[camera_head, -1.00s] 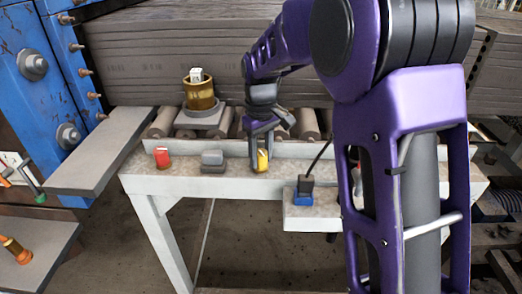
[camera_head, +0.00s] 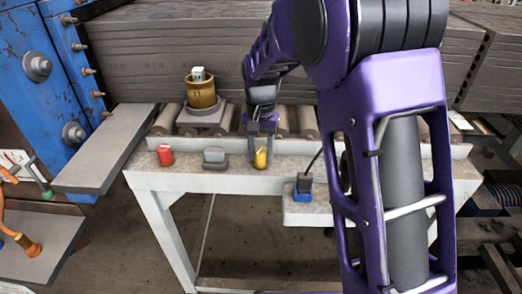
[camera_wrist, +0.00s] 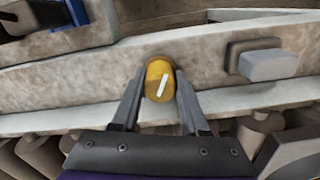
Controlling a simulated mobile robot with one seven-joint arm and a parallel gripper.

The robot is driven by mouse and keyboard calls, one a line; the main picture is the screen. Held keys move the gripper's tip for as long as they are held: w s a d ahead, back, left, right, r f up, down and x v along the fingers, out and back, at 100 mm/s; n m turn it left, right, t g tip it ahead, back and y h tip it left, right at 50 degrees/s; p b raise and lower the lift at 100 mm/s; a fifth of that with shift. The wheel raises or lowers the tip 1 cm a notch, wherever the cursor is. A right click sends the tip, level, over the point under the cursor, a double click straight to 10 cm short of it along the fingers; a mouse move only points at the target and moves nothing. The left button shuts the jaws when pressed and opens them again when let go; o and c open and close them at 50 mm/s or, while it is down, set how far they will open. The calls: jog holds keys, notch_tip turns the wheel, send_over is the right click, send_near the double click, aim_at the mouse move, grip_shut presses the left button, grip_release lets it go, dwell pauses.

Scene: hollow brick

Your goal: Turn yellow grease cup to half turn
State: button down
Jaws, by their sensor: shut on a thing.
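The yellow grease cup (camera_head: 261,157) sits on the front ledge of the pale bench (camera_head: 222,178). In the wrist view the yellow grease cup (camera_wrist: 153,81) is a short yellow knob with a white line on its face, slanting slightly from upright. My gripper (camera_head: 261,150) reaches down to it from behind. In the wrist view my gripper's two grey fingers (camera_wrist: 158,92) stand on either side of the cup, shut on it. The exact contact at the fingertips is hard to see.
A red knob (camera_head: 165,155) and a grey block (camera_head: 214,157) stand left of the cup on the ledge. A blue-based switch (camera_head: 302,190) is at the lower right. A brass pot (camera_head: 201,93) and rollers (camera_head: 163,120) lie behind, before stacked grey slabs (camera_head: 170,50).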

aim_at(261, 149)
jog(key=m, duration=1.2)
jog(key=shift+w+m, duration=0.1)
jog(key=shift+m, duration=0.2)
dwell(0.4)
jog(key=c, duration=0.7)
grip_release()
notch_tip(261, 149, up, 18)
jog(key=shift+f, duration=0.25)
